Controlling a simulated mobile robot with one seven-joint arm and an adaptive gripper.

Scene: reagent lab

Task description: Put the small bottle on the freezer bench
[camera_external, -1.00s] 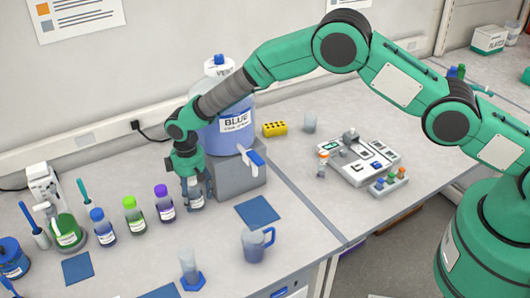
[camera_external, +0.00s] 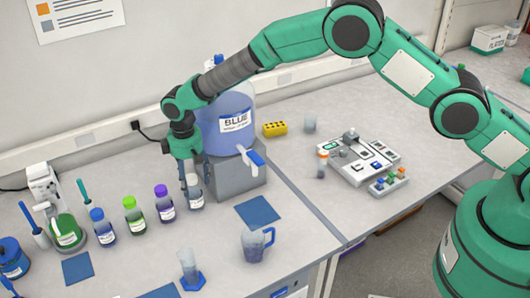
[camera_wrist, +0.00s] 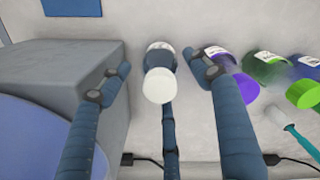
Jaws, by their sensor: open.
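A small bottle with a white cap (camera_external: 194,186) stands upright on the bench, beside the grey stand under the large blue container. In the wrist view the white-capped bottle (camera_wrist: 159,84) lies between the spread blue-grey fingers of my gripper (camera_wrist: 162,78), with a gap on both sides. In the external view my gripper (camera_external: 188,174) is open, pointing down, just above and behind the bottle. Its fingers partly overlap the bottle, so contact is not clear. No surface is visibly marked as the freezer bench.
Purple-capped (camera_external: 161,191), green-capped (camera_external: 130,203) and blue-capped (camera_external: 97,215) bottles stand to the left. The blue container (camera_external: 232,125) on its grey stand (camera_external: 236,180) is close on the right. A blue mat (camera_external: 258,211) and a jug (camera_external: 254,243) are in front.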

